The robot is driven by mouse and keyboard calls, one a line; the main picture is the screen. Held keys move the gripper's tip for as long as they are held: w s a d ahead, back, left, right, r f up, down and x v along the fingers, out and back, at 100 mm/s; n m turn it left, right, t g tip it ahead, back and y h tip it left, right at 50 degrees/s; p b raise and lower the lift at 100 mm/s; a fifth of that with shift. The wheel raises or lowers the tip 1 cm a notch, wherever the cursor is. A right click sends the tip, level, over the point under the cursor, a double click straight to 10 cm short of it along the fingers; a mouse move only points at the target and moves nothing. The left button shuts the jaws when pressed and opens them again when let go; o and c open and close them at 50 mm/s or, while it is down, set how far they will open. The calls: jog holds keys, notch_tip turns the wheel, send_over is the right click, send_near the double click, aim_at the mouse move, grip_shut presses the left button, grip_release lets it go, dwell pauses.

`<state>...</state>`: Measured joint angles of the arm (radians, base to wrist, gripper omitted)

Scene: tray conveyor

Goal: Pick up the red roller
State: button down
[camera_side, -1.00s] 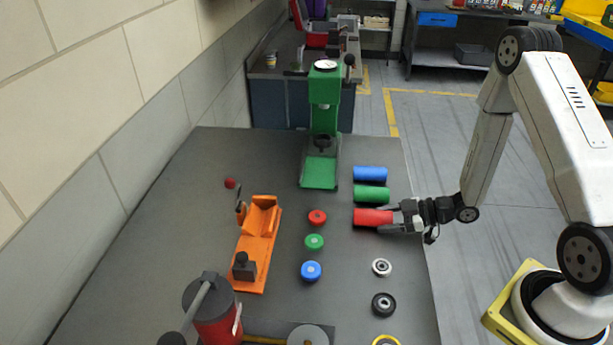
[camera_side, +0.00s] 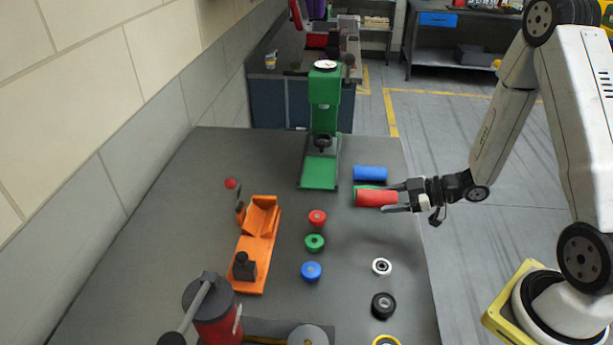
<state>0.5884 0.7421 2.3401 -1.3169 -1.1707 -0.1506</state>
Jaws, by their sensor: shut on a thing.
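The red roller (camera_side: 374,198) is a short cylinder near the right edge of the grey table. My gripper (camera_side: 396,198) comes in from the right and is shut on its right end. The roller lies level and appears raised above the table, with a soft shadow below it. It hides most of the green roller (camera_side: 366,187) behind it; only a thin strip of green shows.
A blue roller (camera_side: 370,173) lies just behind. A green press (camera_side: 321,172) stands to the back left and an orange fixture (camera_side: 257,252) to the left. Red, green and blue caps (camera_side: 311,271) form a column mid-table. White and black rings (camera_side: 383,305) lie at front right.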

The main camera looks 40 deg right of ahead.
aim_at(371, 190)
jog(key=shift+r, duration=1.85)
